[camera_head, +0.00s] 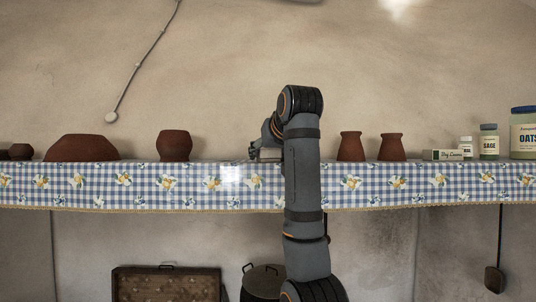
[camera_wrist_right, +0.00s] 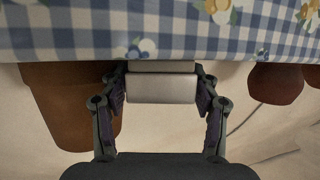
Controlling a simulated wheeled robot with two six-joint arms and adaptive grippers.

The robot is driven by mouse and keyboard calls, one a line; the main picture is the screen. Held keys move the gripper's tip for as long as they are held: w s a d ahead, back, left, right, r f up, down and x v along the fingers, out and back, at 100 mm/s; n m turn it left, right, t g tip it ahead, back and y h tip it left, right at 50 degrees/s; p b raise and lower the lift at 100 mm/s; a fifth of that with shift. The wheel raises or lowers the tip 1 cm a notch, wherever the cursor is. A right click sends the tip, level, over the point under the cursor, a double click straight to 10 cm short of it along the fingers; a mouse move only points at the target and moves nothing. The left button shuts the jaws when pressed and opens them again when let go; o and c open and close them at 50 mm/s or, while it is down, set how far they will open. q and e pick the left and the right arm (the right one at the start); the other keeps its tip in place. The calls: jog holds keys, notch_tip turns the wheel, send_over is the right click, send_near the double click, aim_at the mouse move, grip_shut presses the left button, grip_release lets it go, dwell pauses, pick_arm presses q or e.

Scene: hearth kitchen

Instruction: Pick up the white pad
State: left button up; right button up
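The white pad (camera_wrist_right: 162,88) is a pale block with rounded edges in the right wrist view, between the two fingers of my right gripper (camera_wrist_right: 161,84). The fingers are spread wide, one at each end of the pad, with almost no gap. I see no clear grip on it. In the head view my right gripper (camera_head: 264,147) is at the shelf's top edge, partly hidden behind my arm, and the pad cannot be made out. My left gripper is not in view.
The shelf has a blue checked cloth (camera_head: 100,187). Brown pots stand on both sides of my arm, including a round pot (camera_head: 174,146) and a tapered pot (camera_head: 350,147). A small box (camera_head: 448,155) and jars (camera_head: 488,142) stand at the right. A lidded pot (camera_head: 262,283) is below.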

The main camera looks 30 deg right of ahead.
jog(key=shift+s+a+r, duration=0.1)
jog(key=shift+s+a, duration=0.05)
jog(key=shift+s, duration=0.05)
jog(key=c, duration=0.5)
jog(key=shift+w, duration=0.1)
jog(key=c, duration=0.3)
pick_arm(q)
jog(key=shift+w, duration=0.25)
pick_arm(e)
jog(key=shift+r, duration=0.25)
notch_tip(320, 180, up, 2)
jog(key=shift+r+b, duration=0.2)
jog(key=shift+b, duration=0.7)
jog(key=a+r, duration=0.1)
jog(key=s+a+r, duration=0.1)
jog(key=r, duration=0.1)
jog(key=s+a+r, duration=0.1)
jog(key=shift+r+b, duration=0.35)
pick_arm(q)
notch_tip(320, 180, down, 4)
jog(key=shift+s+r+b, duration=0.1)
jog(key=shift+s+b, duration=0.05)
jog(key=shift+b, duration=0.55)
pick_arm(e)
jog(key=s+a+r, duration=0.5)
jog(key=a, duration=0.3)
jog(key=shift+a+r, duration=0.15)
jog(key=shift+a, duration=0.15)
